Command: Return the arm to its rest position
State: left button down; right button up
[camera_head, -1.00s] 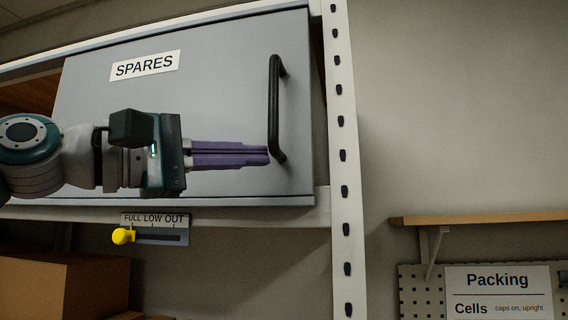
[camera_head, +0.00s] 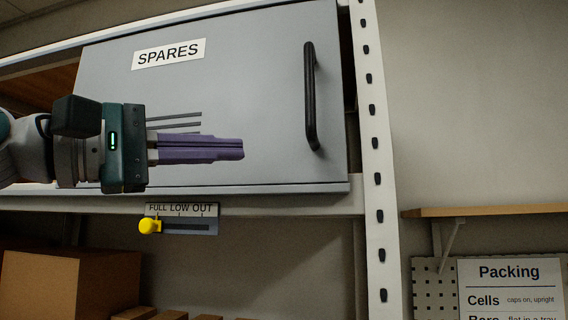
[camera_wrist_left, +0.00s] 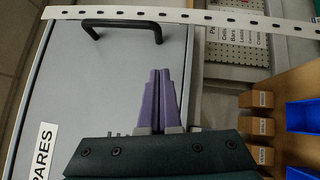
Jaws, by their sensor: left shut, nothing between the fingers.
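My left gripper (camera_head: 242,149) comes in from the left in front of the grey SPARES cabinet door (camera_head: 240,60). Its purple fingers are shut together with nothing between them. The black door handle (camera_head: 310,95) is to the right of the fingertips, with a clear gap. In the left wrist view the closed fingers (camera_wrist_left: 160,72) point towards the door's edge, and the handle (camera_wrist_left: 120,24) lies beyond them to the left. The door looks closed or nearly so; I cannot tell exactly. My right gripper is not in view.
A white perforated shelf post (camera_head: 375,150) stands right of the door. Below is a FULL LOW OUT slider with a yellow knob (camera_head: 150,226) at its left end. Cardboard boxes (camera_head: 70,285) sit lower left. A wooden shelf (camera_head: 485,211) and Packing sign (camera_head: 510,285) are at right. Blue bins (camera_wrist_left: 303,117) show in the wrist view.

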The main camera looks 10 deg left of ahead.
pick_arm(q)
jog(key=f+b+v, duration=0.1)
jog(key=b+v, duration=0.1)
jog(key=v, duration=0.3)
jog(key=s+d+f+m+g+y+p, duration=0.2)
jog(key=s+f+m+y+p, duration=0.15)
jog(key=f, duration=0.75)
jog(key=s+d+f+m+g+y+p, duration=0.2)
jog(key=s+f+m+g+y, duration=0.15)
jog(key=f, duration=0.75)
jog(key=s+a+f+m+g+y+p, duration=0.2)
jog(key=s+a+f+y, duration=0.1)
jog(key=s, duration=0.5)
jog(key=s+a+f+m+g+y+p, duration=0.2)
jog(key=s+f, duration=0.4)
jog(key=s, duration=0.3)
jog(key=shift+s+a+f+m+y+p, duration=0.3)
jog(key=shift+m+y, duration=0.2)
jog(key=shift+y, duration=0.7)
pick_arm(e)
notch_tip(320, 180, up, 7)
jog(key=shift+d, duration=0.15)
